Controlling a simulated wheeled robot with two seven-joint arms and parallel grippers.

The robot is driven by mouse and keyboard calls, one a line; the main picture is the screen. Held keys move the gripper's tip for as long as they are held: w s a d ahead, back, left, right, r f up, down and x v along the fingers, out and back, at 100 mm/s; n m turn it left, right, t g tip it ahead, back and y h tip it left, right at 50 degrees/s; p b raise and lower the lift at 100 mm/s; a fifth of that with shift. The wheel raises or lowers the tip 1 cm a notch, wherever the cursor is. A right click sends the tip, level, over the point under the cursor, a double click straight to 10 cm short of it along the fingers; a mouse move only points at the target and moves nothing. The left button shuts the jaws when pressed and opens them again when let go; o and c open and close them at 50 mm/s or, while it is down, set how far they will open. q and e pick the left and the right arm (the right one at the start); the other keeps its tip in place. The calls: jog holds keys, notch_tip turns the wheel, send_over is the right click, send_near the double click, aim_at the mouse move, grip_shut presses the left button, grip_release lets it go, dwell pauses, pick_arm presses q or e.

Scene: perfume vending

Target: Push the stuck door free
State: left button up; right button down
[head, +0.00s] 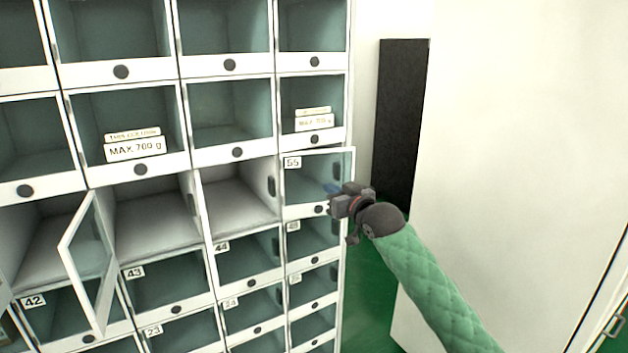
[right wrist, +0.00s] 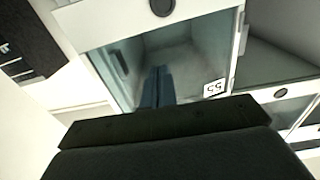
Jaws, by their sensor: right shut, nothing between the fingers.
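A clear door with a white frame, labelled 55 (head: 305,178), is in the right column of the locker cabinet. Its upper right corner juts slightly past the cabinet's side, so it looks a little ajar. My right gripper (head: 333,188) is in front of the right part of this door, shut and empty. In the right wrist view the blue fingers (right wrist: 158,87) point at the pane of door 55 (right wrist: 195,60). I cannot tell whether the fingertips touch it. My left gripper is not in view.
Left of door 55 is an open compartment (head: 235,205), with another (head: 155,225) beside it. A clear door (head: 90,255) at the lower left stands swung outward. A dark panel (head: 400,120) and a white wall (head: 530,130) are to the right. Green floor (head: 368,310) shows below.

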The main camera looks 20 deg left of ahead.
jog(key=p+v, duration=0.3)
jog(key=v, duration=1.9)
jog(key=shift+s+d+p, duration=0.2)
jog(key=shift+d+p, duration=0.05)
jog(key=shift+p, duration=0.1)
dwell(1.0)
